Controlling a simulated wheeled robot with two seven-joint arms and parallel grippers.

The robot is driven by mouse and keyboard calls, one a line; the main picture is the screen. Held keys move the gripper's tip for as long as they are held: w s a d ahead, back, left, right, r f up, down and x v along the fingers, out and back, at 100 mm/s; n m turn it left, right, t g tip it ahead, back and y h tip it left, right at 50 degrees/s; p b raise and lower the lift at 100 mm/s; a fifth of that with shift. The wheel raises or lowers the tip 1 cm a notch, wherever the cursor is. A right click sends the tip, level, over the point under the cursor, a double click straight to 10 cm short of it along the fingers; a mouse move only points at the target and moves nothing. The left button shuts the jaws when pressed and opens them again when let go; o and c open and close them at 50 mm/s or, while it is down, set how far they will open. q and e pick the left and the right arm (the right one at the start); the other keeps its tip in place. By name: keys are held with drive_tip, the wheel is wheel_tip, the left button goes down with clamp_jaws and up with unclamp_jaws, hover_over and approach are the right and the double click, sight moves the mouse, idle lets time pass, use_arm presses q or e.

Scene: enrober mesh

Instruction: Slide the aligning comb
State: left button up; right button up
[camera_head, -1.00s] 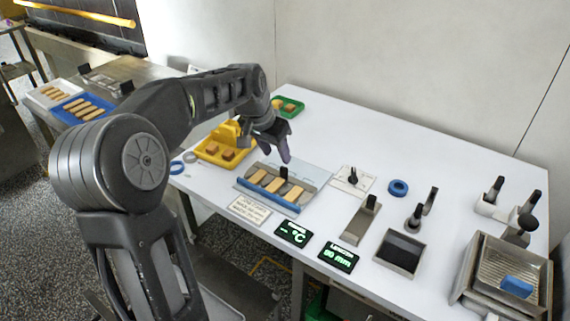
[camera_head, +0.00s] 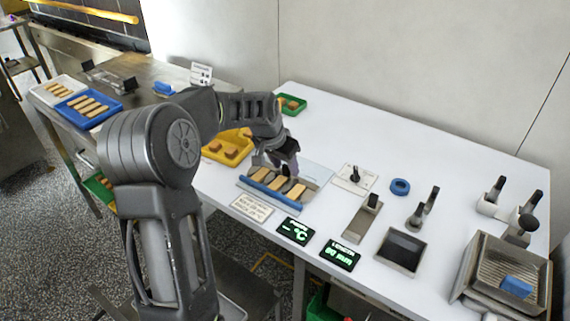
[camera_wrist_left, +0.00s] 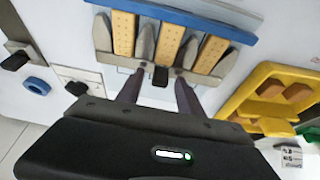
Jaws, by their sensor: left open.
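The aligning comb appears as a grey toothed plate (camera_wrist_left: 146,45) among three tan bars (camera_wrist_left: 168,43) in the left wrist view. Its upright black handle (camera_wrist_left: 160,76) lies between the two fingers of my left gripper (camera_wrist_left: 158,90), which is open. I cannot tell whether either finger touches the handle. In the head view my left gripper (camera_head: 282,167) is over the back edge of the bars (camera_head: 279,183) and hides the handle. A blue rail (camera_head: 272,193) runs along the front of the bars. My right gripper is not in view.
A yellow tray (camera_head: 228,150) with brown blocks stands left of the comb. A switch plate (camera_head: 355,178), a blue ring (camera_head: 400,187) and a metal slide (camera_head: 362,220) are to the right. Two displays (camera_head: 296,231) sit in front.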

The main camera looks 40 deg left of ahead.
use_arm(q)
drive_tip(key=shift+c, duration=0.2)
clamp_jaws()
idle(1.1)
